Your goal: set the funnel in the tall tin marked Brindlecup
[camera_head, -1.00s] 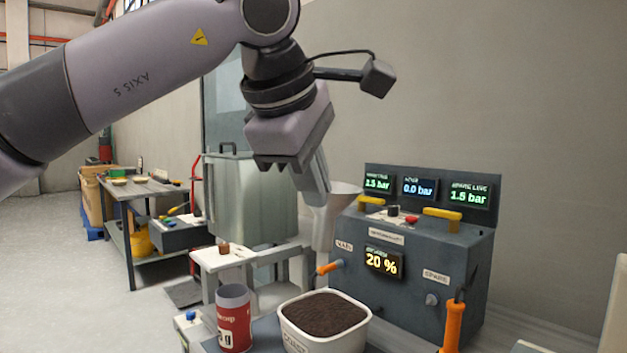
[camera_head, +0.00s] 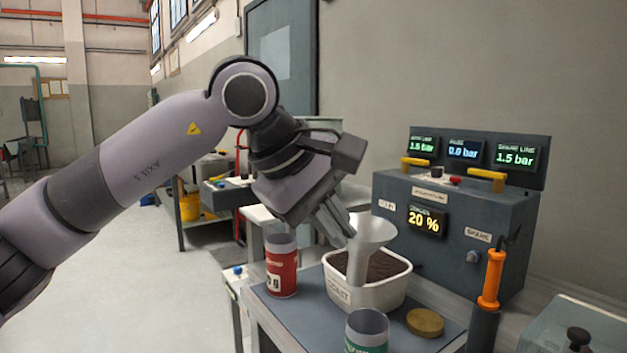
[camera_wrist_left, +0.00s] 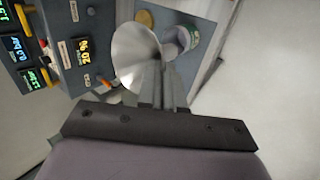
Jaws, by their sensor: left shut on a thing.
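My left gripper (camera_head: 343,230) is shut on the grey metal funnel (camera_head: 371,233) and holds it wide end up. In the head view the spout overlaps the front of the white tub. The funnel's cone (camera_wrist_left: 134,52) also shows in the left wrist view, beside the fingers (camera_wrist_left: 160,92). A red tin (camera_head: 281,268) stands open on the bench, left of the funnel. A green-labelled tin (camera_head: 367,330) stands open at the front, partly cut off by the lower edge; it also shows in the left wrist view (camera_wrist_left: 190,38). I cannot read Brindlecup on either tin. My right gripper is out of view.
The white tub (camera_head: 388,293) of dark grounds stands on the bench between the tins. A round brass lid (camera_head: 425,322) lies right of the green tin. A grey control box (camera_head: 450,230) with gauges stands behind, and an orange-handled tool (camera_head: 492,278) at right.

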